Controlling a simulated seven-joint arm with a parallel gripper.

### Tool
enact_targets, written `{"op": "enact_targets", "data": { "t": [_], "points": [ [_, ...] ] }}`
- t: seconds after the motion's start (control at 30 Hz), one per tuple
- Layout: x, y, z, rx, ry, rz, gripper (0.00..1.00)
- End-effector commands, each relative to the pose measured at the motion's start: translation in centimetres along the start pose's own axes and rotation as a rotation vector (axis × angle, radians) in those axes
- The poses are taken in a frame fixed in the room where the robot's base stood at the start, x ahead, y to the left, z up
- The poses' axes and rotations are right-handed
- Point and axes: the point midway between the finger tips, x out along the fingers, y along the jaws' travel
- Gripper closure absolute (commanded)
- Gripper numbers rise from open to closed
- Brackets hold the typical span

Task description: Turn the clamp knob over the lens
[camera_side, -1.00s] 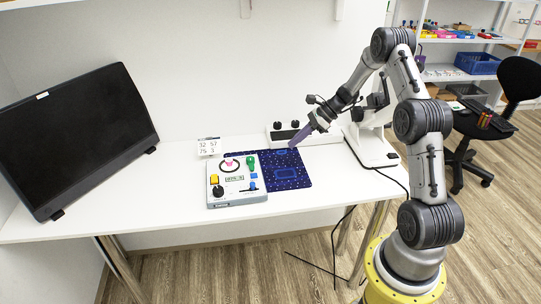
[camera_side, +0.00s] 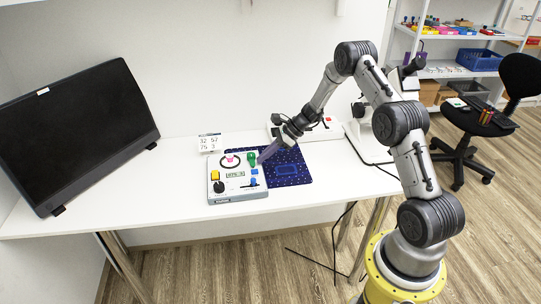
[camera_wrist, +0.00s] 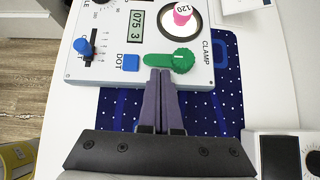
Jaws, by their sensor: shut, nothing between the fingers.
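The green clamp knob (camera_wrist: 182,60) sits beside the word CLAMP on a light grey panel (camera_wrist: 105,70). In the wrist view its narrow end points left; in the side view the knob (camera_side: 251,157) is at the panel's upper right. The lens is a dark-rimmed white disc with a pink piece (camera_wrist: 181,15) on it, above the knob in the wrist view; it also shows in the side view (camera_side: 229,160). My gripper (camera_wrist: 161,72) is shut and empty, its purple fingertips right at the knob's lower edge. Whether they touch is unclear. In the side view my gripper (camera_side: 261,159) is just right of the knob.
The panel also has a blue button (camera_wrist: 131,62), a blue slider (camera_wrist: 83,46), a display (camera_wrist: 136,25), a yellow button (camera_side: 215,175) and a black knob (camera_side: 219,187). A dark blue dotted mat (camera_side: 290,172) lies beside it. A monitor (camera_side: 75,130) stands left. The front table is clear.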

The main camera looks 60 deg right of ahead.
Motion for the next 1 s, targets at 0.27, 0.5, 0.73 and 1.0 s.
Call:
{"op": "enact_targets", "data": {
  "t": [0.27,0.5,0.73,1.0],
  "points": [
    [0.03,-0.02,0.05,0.0,0.0,0.0,1.0],
    [0.06,0.12,0.09,0.017,0.001,-0.017,1.0],
    [0.15,0.27,0.16,0.045,0.001,-0.046,1.0],
    [0.24,0.45,0.26,0.077,0.001,-0.078,1.0]
  ]
}}
